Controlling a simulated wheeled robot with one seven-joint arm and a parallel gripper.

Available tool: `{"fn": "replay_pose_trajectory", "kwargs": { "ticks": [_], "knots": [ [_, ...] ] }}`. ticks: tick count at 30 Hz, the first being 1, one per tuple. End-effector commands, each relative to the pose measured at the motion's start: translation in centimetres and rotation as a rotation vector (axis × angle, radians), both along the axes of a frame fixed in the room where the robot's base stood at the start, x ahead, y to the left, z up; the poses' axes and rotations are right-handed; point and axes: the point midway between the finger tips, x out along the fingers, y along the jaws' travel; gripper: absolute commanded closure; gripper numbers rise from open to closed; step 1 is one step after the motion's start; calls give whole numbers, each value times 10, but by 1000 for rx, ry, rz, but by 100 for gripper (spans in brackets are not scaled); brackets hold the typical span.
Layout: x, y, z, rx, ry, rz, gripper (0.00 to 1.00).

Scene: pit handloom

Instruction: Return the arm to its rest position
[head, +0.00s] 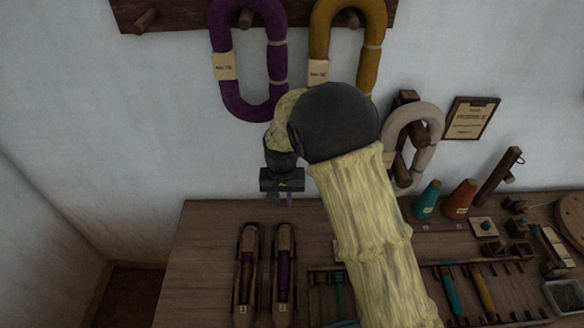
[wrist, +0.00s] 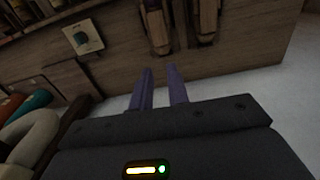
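My gripper (head: 283,198) hangs at the end of my raised arm in the head view, in front of the wall and above the back edge of the wooden table (head: 205,262). In the wrist view my gripper (wrist: 162,80) shows two purplish fingers standing apart, with nothing between them. My yellow-sleeved arm covers part of the table and wall behind it. Two wooden shuttles (head: 247,270) (head: 284,272) lie side by side on the table below my gripper, not touched by it.
A purple yarn hank (head: 222,90) and a mustard one (head: 375,45) hang from a wall rack. A pale hank (head: 432,120) hangs on a wooden holder. Teal (head: 428,200) and orange (head: 460,198) cones, an upright post (head: 498,178) and a bobbin rack (head: 490,261) occupy the right.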

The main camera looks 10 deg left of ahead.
Motion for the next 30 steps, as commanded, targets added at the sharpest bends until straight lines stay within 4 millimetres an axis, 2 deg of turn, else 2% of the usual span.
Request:
{"fn": "replay_pose_trajectory", "kwargs": {
  "ticks": [5, 8, 11, 17, 20, 24, 27, 30],
  "knots": [
    [0, -2, 1, 1, -1, -2, 83],
    [2, -14, 12, 7, -8, -13, 83],
    [4, -44, 34, 17, -21, -40, 83],
    [-10, -135, 94, 44, -73, -108, 83],
    [-27, -178, 120, 52, -106, -136, 83],
    [-60, -232, 152, 51, -156, -175, 83],
    [-89, -264, 169, 44, -189, -199, 83],
    [-112, -284, 179, 34, -216, -215, 83]
  ]
}}
